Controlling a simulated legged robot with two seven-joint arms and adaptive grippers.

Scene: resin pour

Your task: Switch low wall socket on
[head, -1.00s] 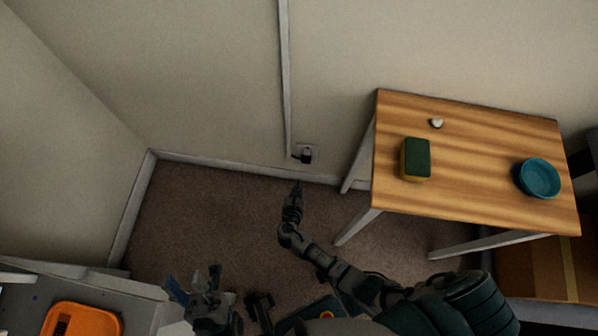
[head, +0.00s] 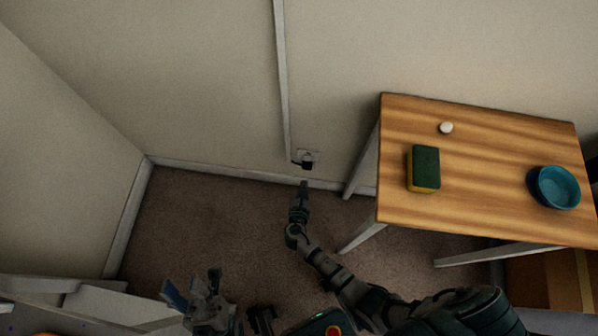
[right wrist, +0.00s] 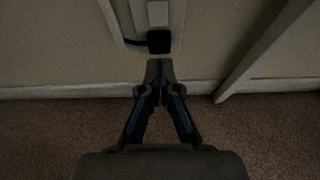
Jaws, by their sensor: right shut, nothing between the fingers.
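The low wall socket (head: 309,154) is a small pale plate on the wall just above the skirting board. A black plug (head: 307,165) with a short dark cable sits in its lower part. In the right wrist view the plug (right wrist: 159,41) is just beyond the fingertips, with part of the pale socket (right wrist: 157,14) above it. My right gripper (head: 304,184) is shut and empty, pointing at the wall just below the plug; its closed fingertips show in the right wrist view (right wrist: 160,66). My left gripper (head: 191,287) is at the bottom, its fingers spread apart and empty.
A wooden table (head: 480,160) stands to the right with a sponge (head: 423,169), a teal bowl (head: 554,187) and a small white object (head: 446,128). Its near-left leg (head: 362,232) is close to my right arm. A vertical conduit (head: 283,80) runs down to the socket. Carpet at left is clear.

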